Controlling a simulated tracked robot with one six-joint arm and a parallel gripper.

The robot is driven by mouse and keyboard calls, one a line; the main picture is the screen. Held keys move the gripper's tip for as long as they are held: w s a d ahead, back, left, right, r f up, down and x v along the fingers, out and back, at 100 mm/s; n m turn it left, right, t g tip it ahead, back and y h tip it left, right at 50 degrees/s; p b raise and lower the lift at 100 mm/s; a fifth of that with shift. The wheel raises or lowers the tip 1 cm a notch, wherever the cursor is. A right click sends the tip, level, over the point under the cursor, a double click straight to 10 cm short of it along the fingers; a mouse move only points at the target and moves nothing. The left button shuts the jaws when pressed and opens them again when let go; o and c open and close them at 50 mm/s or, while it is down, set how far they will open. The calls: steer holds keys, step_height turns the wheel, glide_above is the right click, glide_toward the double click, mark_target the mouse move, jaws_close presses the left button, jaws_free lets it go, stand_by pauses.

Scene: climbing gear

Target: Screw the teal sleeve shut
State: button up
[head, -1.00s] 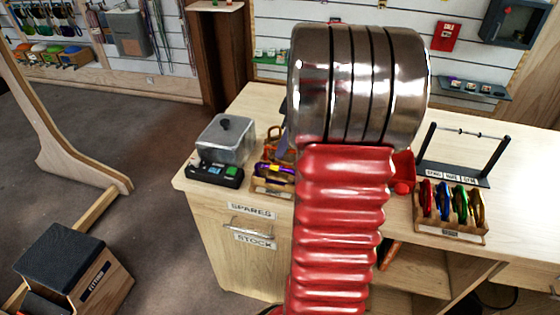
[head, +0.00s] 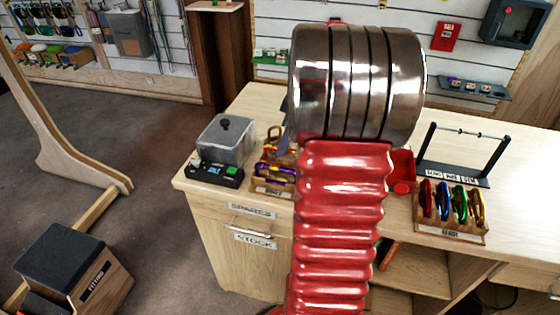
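No teal sleeve can be made out in the head view. My own arm, with a red ribbed cover and a banded metal joint, fills the middle of the picture and hides the central part of the counter (head: 510,178). My gripper is not visible; whatever it is at or holding is hidden. A wooden rack (head: 450,230) on the right of the counter holds several coloured carabiners in red, blue, green and yellow. A wooden tray (head: 270,188) left of my arm holds more gear, including purple and orange pieces, partly hidden by my arm.
A grey lidded box (head: 226,142) and a black device (head: 214,174) with lit buttons stand at the counter's left end. A black stand with a crossbar (head: 455,155) is at the right. A red object (head: 402,172) shows beside my arm. Bare counter lies at far right.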

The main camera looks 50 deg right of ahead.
steer(key=shift+w+d, duration=0.1)
steer(key=shift+d, duration=0.15)
steer(key=shift+f, duration=1.45)
stand_by(0.4)
steer(key=shift+s+a, duration=0.35)
steer(key=shift+a, duration=0.3)
steer(key=shift+r, duration=0.15)
steer(key=shift+r, duration=1.3)
steer(key=shift+w+d, duration=0.3)
steer(key=shift+d, duration=0.4)
